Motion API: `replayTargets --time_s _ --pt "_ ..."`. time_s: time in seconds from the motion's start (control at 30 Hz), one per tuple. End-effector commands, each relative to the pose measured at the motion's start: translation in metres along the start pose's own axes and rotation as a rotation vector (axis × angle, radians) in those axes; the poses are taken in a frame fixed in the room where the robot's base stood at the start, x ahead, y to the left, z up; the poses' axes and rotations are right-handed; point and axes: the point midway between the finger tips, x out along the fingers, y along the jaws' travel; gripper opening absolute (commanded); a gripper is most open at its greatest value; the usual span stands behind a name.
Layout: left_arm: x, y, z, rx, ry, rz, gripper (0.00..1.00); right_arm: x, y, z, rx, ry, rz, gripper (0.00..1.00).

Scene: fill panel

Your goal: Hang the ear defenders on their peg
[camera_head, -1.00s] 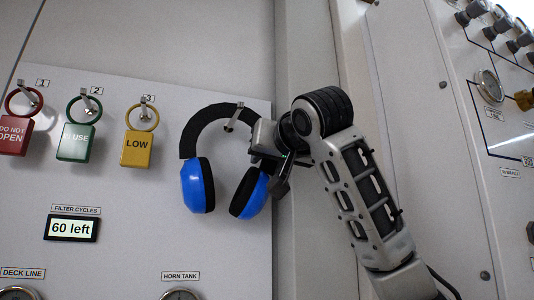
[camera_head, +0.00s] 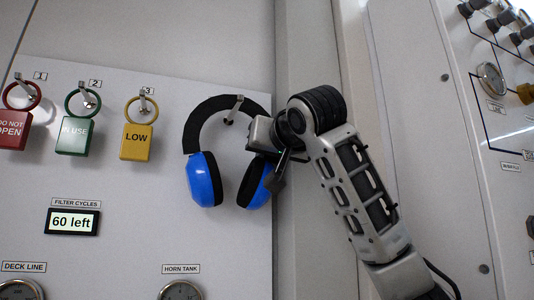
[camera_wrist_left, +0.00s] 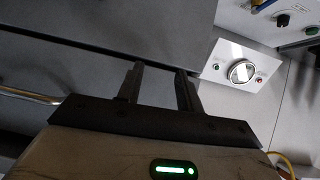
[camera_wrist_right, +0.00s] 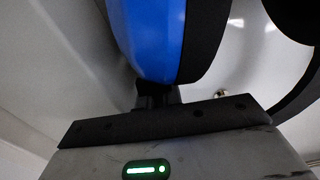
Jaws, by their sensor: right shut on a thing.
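The ear defenders (camera_head: 203,180), with a black headband and two blue cups, are upright in front of the white panel in the head view. The metal peg (camera_head: 233,110) crosses the top of the headband, its tip showing in front of the band. I cannot tell whether the band rests on it. My right gripper (camera_head: 271,158) is shut on the right-hand side of the ear defenders; a blue cup (camera_wrist_right: 160,38) fills the middle of the right wrist view just above the jaws. My left gripper (camera_wrist_left: 160,88) is open and empty, away from the panel.
To the left, red (camera_head: 14,132), green (camera_head: 75,137) and yellow (camera_head: 136,142) padlocks hang on numbered pegs. A counter display (camera_head: 73,221) reads "60 left". A side wall with knobs and a gauge (camera_head: 491,80) stands right of my right arm.

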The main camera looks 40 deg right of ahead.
Motion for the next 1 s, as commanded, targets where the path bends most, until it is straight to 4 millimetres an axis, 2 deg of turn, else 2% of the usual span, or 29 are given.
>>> replayTargets --time_s 0.23,0.3,0.33,0.6,0.73,0.87,1.0 --pt "0.0 0.0 -0.001 0.0 0.001 0.0 0.36 -0.001 0.0 -0.001 0.002 0.003 -0.001 0.0" --pt "0.0 0.0 -0.001 -0.001 0.001 0.0 0.36 -0.001 0.0 -0.001 0.002 0.003 -0.001 0.24" --pt "0.0 0.0 -0.001 -0.001 0.002 0.0 0.36 -0.001 0.0 -0.001 0.002 0.003 -0.001 0.32" --pt "0.0 0.0 -0.001 -0.004 0.003 -0.001 0.36 -0.001 0.0 -0.001 0.001 0.002 -0.001 0.33" --pt "0.002 0.001 0.001 -0.007 0.004 0.0 0.36 -0.008 0.0 0.0 0.002 0.003 -0.002 0.33" --pt "0.006 0.001 0.005 -0.014 0.009 0.003 0.36 -0.028 0.0 0.002 0.001 0.006 -0.003 0.33" --pt "0.01 0.002 0.006 -0.028 0.024 0.01 0.36 -0.062 -0.001 0.002 0.002 0.008 -0.005 0.33"
